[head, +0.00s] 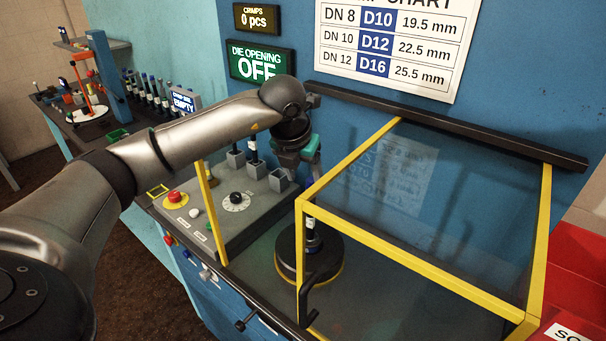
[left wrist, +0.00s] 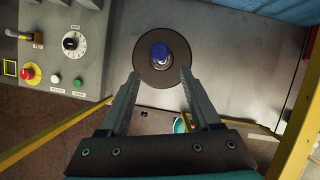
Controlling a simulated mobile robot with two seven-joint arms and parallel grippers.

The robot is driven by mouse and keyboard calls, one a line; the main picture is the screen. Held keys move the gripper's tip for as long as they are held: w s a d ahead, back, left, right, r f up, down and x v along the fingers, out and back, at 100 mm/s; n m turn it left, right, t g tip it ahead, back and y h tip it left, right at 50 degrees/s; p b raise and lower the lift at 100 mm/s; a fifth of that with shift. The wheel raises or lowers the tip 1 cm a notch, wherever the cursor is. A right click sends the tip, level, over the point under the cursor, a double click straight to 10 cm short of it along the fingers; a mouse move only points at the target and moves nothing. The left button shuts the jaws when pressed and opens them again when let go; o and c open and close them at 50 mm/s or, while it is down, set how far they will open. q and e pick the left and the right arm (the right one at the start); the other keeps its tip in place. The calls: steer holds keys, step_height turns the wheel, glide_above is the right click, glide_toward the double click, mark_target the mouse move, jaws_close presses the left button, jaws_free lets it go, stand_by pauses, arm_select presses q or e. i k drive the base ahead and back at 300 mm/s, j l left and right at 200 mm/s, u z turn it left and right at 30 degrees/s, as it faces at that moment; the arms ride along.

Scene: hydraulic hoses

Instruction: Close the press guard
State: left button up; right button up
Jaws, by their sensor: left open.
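The press guard (head: 420,270) is a clear box with a yellow frame at the right of the press in the head view. A black handle (head: 318,283) is on its front left edge. A yellow bar at the right edge of the left wrist view (left wrist: 301,125) looks like part of its frame. My left gripper (left wrist: 158,76) is open; in the head view its wrist is above the press, left of the guard, with the fingers mostly hidden. Below it, a round dark base (left wrist: 148,76) carries an upright blue-topped piece (left wrist: 160,52), seen between the fingers with nothing gripped.
A control panel (head: 225,222) with a red button and dial lies left of the round base, with a yellow post (head: 206,205) beside it. A dark rail (head: 450,125) runs along the blue back wall. A red box (head: 580,275) stands at the right.

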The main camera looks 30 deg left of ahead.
mark_target(526, 321)
steer(key=k, duration=1)
